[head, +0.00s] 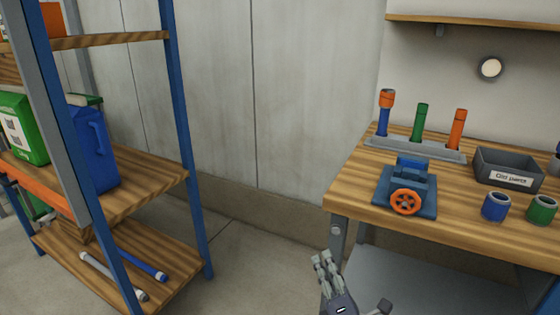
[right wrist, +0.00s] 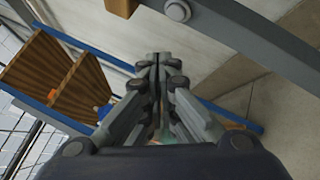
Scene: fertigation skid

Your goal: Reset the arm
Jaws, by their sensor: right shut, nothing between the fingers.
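My right gripper (head: 323,260) rises from the bottom edge of the head view, just left of the workbench's front left leg. Its fingers point up and lie close together. In the right wrist view the fingers (right wrist: 160,62) meet along the middle with nothing between them. The gripper is shut and empty, apart from the bench and the shelf. My left gripper is in neither view.
A wooden workbench (head: 345,195) at the right bears a blue vise with an orange handwheel (head: 407,202), a rack (head: 415,148) of coloured cylinders, a grey bin (head: 508,168) and cups. A blue-framed shelf (head: 180,130) stands left. Floor (head: 250,255) between them is clear.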

